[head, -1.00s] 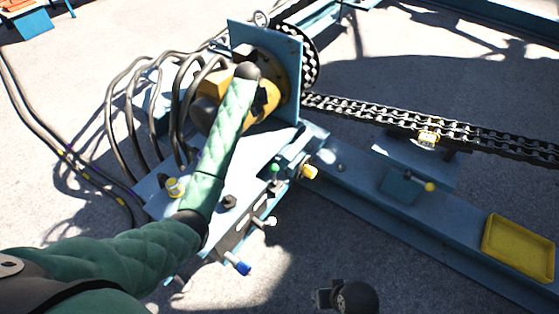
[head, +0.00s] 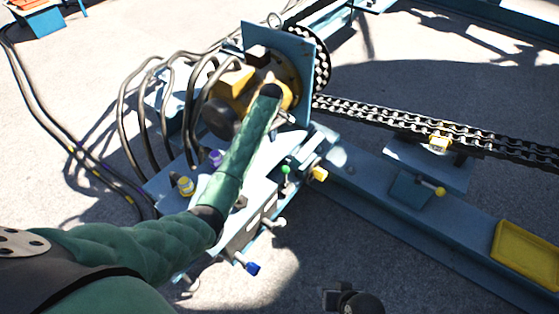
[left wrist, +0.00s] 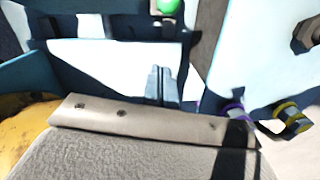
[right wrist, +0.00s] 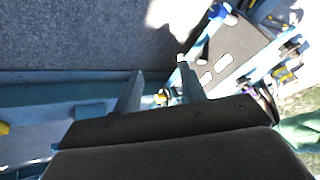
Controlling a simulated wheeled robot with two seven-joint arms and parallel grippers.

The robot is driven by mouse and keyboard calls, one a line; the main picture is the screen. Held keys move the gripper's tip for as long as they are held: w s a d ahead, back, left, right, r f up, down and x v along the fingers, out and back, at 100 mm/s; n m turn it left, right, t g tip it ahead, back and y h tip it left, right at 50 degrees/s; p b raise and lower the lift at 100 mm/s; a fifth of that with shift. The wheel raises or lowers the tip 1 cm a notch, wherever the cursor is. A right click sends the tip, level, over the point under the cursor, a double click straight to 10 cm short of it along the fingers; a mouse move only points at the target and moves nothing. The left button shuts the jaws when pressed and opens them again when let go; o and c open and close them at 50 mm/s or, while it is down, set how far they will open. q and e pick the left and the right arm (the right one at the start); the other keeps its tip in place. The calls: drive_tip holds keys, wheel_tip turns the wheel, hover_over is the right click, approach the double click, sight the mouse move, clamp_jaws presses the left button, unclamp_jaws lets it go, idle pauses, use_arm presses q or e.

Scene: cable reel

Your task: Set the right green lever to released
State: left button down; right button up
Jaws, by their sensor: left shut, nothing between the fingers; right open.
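A lever with a small green knob (head: 286,169) stands on the blue machine's panel, right of my left forearm in the head view. The green knob also shows at the top edge of the left wrist view (left wrist: 168,5). No second green lever is clear, and I cannot tell this one's setting. My left gripper is shut and empty; its fingertips (left wrist: 163,72) point toward the panel, apart from the knob in that picture. In the head view my left forearm mostly hides it. My right gripper (right wrist: 160,68) is open and empty, low in front of the machine.
Other controls sit close by: a yellow knob (head: 185,186), a purple knob (head: 216,157), a yellow handle (head: 319,173) and a blue-tipped lever (head: 252,268). Black hoses (head: 128,110) arch at the left. A chain (head: 400,115) and yellow tray (head: 525,255) are at the right.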

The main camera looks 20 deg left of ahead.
use_arm(q)
drive_tip(key=shift+f, duration=0.15)
drive_tip(key=s+d+f, duration=0.1)
drive_tip(key=f, duration=0.4)
drive_tip(key=s+d+f+p, duration=0.1)
drive_tip(key=d+f, duration=0.1)
drive_tip(key=f, duration=0.3)
drive_tip(key=shift+s+d+f, duration=0.2)
drive_tip(key=shift+s+d, duration=0.1)
drive_tip(key=shift+s, duration=0.05)
use_arm(e)
drive_tip(key=shift+g, duration=0.3)
drive_tip(key=r, duration=0.4)
drive_tip(key=shift+s+d+r, duration=0.25)
drive_tip(key=shift+s, duration=0.15)
drive_tip(key=shift+f, duration=0.1)
